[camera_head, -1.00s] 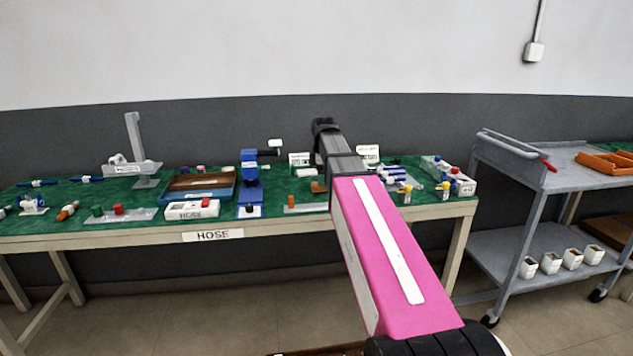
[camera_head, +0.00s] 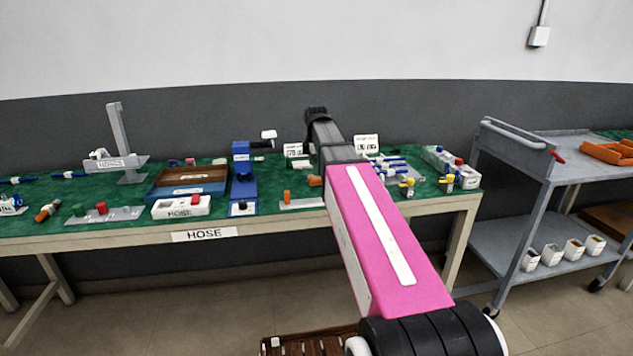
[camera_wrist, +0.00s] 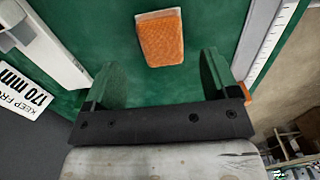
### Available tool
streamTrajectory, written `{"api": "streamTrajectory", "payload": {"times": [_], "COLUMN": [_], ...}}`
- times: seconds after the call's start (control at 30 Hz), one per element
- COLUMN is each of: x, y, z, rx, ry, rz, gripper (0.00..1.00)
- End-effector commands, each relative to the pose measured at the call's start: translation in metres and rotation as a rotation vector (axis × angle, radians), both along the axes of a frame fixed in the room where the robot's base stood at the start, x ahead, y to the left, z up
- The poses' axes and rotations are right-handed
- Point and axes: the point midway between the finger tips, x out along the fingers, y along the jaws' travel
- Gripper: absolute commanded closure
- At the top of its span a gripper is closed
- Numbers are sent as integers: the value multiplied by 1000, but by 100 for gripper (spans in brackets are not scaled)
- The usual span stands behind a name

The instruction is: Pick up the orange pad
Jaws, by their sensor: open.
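The orange pad (camera_wrist: 160,38) is a rounded, rough-looking block with a paler top edge. In the wrist view it lies on the green surface at upper middle. My gripper (camera_wrist: 158,75) is open, its two green-looking fingers spread apart below the pad in the picture. The pad is beyond the fingertips, roughly centred on the gap, and nothing is between them. In the head view my pink arm hides the gripper. A small orange piece (camera_head: 314,181) shows beside my arm there; I cannot tell whether it is the same pad.
A white strip with marks (camera_wrist: 268,35) runs right of the pad, and a grey-white fixture (camera_wrist: 45,45) stands left. The green bench (camera_head: 340,205) holds a brown-and-blue tray (camera_head: 155,195), a blue stand (camera_head: 243,187) and several small parts. A grey cart (camera_head: 520,208) stands at right.

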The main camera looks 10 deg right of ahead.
Motion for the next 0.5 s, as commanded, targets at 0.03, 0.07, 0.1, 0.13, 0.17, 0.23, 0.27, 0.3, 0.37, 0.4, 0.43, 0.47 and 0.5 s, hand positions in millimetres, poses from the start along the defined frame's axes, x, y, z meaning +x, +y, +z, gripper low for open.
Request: {"api": "streamTrajectory", "payload": {"times": [0.03,0.07,0.1,0.13,0.17,0.23,0.27,0.3,0.37,0.4,0.43,0.47,0.5], "x": [0,-1,-1,-1,-2,-2,-3,-3,-2,-2,-2,-2,-2], "y": [0,0,0,0,0,0,0,0,0,0,0,0,0], "z": [-2,-4,-7,-10,-13,-23,-27,-33,-40,-44,-47,-49,-50], "rx": [0,0,0,0,0,0,0,0,0,0,0,0,0], "ry": [1,1,1,1,2,1,1,2,2,1,1,1,0], "rz": [0,0,0,0,0,0,0,0,0,0,0,0,0], "gripper": [19,19,19,19,19,19,19,19,19,19,19,19,19]}}
